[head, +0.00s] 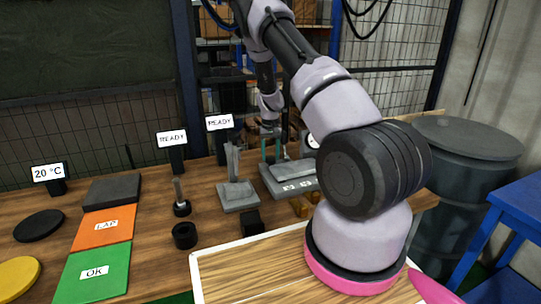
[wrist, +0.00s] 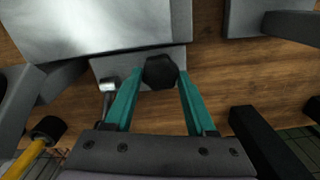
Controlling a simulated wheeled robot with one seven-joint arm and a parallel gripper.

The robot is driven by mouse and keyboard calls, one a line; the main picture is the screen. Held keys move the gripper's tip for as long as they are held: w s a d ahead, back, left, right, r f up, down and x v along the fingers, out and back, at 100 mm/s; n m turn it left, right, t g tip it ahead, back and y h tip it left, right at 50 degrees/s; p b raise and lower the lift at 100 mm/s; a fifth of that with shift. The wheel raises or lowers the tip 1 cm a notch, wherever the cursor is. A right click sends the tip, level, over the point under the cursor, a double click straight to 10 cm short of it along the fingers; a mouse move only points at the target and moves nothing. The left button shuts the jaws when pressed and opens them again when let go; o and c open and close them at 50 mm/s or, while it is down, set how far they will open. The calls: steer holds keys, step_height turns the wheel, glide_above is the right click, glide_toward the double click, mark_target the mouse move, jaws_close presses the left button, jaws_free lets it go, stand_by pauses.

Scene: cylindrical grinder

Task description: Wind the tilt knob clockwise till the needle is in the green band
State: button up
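The tilt knob (wrist: 161,72), a black faceted knob, is between the fingertips of my gripper (wrist: 160,78) in the wrist view. The teal fingers are spread, one on each side of it. A thin gap shows at the left; at the right, I cannot tell whether finger and knob touch. In the head view my gripper (head: 270,150) points down over the grey machine base (head: 292,185), and the knob cannot be made out. A pale round dial (head: 312,140) shows partly behind my arm. Its needle and green band are not readable.
Left of the machine stand a grey stand (head: 238,192), a spindle on a black base (head: 181,207) and a black ring (head: 185,235). An orange LAP mat (head: 103,227) and a green OK mat (head: 95,272) lie farther left. A dark drum (head: 455,150) stands at the right.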

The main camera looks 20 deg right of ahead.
mark_target(271, 157)
jaws_close()
steer(key=shift+c, duration=0.4)
jaws_free()
steer(key=m, duration=0.4)
steer(key=shift+m, duration=0.4)
steer(key=o, duration=1.4)
steer(key=shift+r, duration=0.1)
step_height(271, 157, up, 11)
steer(key=shift+f, duration=0.15)
